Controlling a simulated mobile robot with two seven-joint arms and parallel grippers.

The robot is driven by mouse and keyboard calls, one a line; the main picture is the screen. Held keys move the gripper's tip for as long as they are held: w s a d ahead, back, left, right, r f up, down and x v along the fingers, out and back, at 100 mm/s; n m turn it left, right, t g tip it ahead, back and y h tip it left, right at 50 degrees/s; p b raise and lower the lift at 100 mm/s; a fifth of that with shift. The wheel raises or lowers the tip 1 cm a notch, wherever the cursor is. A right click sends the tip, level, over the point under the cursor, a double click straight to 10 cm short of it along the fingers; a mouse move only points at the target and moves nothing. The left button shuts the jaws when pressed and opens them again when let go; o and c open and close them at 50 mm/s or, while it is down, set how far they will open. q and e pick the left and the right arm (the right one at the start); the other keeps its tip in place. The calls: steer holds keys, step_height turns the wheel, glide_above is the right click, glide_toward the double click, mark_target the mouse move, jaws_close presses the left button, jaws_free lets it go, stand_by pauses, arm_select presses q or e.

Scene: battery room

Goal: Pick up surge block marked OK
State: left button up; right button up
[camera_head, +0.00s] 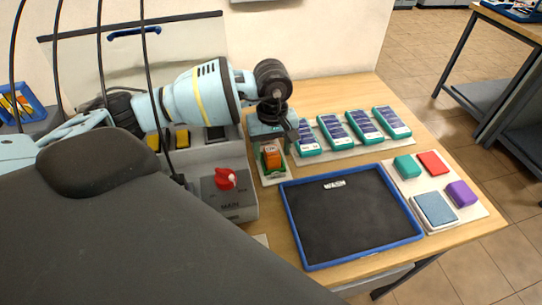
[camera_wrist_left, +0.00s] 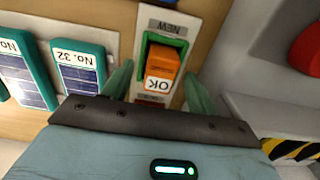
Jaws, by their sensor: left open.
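The surge block (camera_wrist_left: 162,66) is orange with a white label reading OK. It sits in a green holder on a white plate marked NEW in the left wrist view, and it shows beside the grey box in the head view (camera_head: 272,157). My left gripper (camera_wrist_left: 158,88) is open, with one green finger on each side of the block. Both fingers look apart from the block, though the gripper body hides their bases. In the head view the left gripper (camera_head: 277,135) points down over the block. My right gripper is not in view.
Several teal numbered modules (camera_head: 363,127) stand right of the block. A blue-rimmed black tray (camera_head: 418,237) lies in front. A grey box with a red rotary switch (camera_head: 226,179) stands close on the left. A white mat (camera_head: 407,182) holds coloured blocks at the right.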

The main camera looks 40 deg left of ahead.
arm_select(q)
steer(key=shift+f, duration=0.65)
steer(key=c, duration=1.1)
steer(key=shift+r, duration=0.15)
